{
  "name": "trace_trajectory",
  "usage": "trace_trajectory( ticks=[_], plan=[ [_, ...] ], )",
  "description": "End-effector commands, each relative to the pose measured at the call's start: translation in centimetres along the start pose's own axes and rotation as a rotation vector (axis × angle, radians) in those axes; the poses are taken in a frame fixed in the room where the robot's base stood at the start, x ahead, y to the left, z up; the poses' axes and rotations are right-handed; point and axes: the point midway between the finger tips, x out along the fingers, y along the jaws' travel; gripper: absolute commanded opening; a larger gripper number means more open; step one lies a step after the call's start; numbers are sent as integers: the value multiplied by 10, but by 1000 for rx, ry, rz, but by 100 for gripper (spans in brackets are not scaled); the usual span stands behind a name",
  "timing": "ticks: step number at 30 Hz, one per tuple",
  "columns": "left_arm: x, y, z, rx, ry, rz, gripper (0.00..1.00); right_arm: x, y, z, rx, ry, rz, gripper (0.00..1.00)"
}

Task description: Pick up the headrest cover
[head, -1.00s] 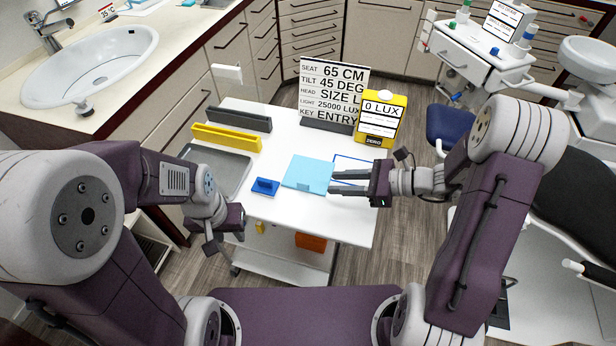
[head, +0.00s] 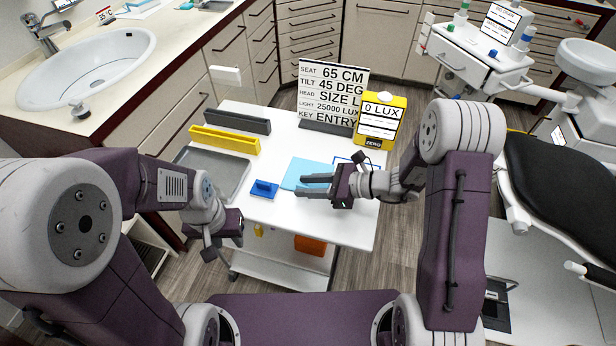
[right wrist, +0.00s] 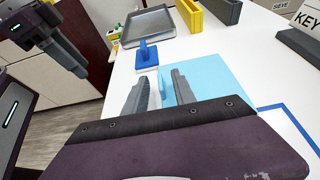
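The headrest cover appears to be the flat light-blue square (head: 296,173) on the white cart top; it also shows in the right wrist view (right wrist: 218,82). My right gripper (head: 300,186) is open above the cover, its two fingers apart and pointing left across it. In the right wrist view the fingers (right wrist: 158,78) are empty; one overlaps the cover and the other lies over white tabletop. Contact with the cover cannot be judged. My left gripper (head: 212,245) hangs beside the cart's front left; its finger opening is unclear. The gripper partly hides the cover.
A blue block with a handle (head: 264,188) lies just left of the cover. A grey tray (head: 238,190), yellow bin (head: 225,140) and dark bin (head: 238,121) are farther left. A sign board (head: 333,92) and yellow canister (head: 380,118) stand behind. A blue outline (right wrist: 290,113) lies right.

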Motion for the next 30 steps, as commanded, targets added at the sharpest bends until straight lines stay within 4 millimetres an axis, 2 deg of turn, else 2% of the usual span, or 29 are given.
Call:
trace_trajectory(
  ticks=[1,4,5,17,23,25,30],
  plan=[
    [0,0,0,0,0,0,36,0,0,0,0,0,0,32],
    [0,0,0,0,0,0,36,0,0,0,0,0,0,4],
    [0,0,0,0,0,0,36,0,0,0,0,0,0,0],
    [-1,0,0,0,0,0,36,-2,0,3,-1,0,0,0],
    [-9,0,-1,0,0,0,36,-12,0,29,-5,-1,-1,0],
    [-13,0,-1,0,0,0,36,-18,-1,43,-6,-2,-2,0],
    [-20,0,-2,0,0,0,36,-63,-13,48,-2,-1,-8,0]
  ],
)
